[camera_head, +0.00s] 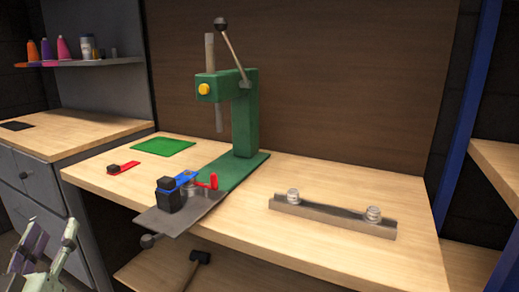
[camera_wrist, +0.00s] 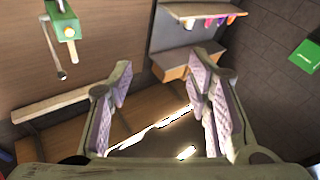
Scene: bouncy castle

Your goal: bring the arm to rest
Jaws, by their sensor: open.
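My gripper (camera_head: 45,245) is at the lower left corner of the head view, beside the workbench (camera_head: 415,240) and in front of the grey drawer cabinet. In the wrist view my gripper (camera_wrist: 163,80) has its two padded fingers spread wide apart, with nothing between them. Neither finger visibly touches anything. The rest of my arm is outside the head view.
A green arbor press (camera_head: 245,115) stands on the workbench, with a blue and black clamp (camera_head: 168,195) at its front. A metal rail (camera_head: 330,215) lies to the right. A shelf (camera_head: 100,62) with cones and a grey cabinet (camera_head: 35,185) are at left.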

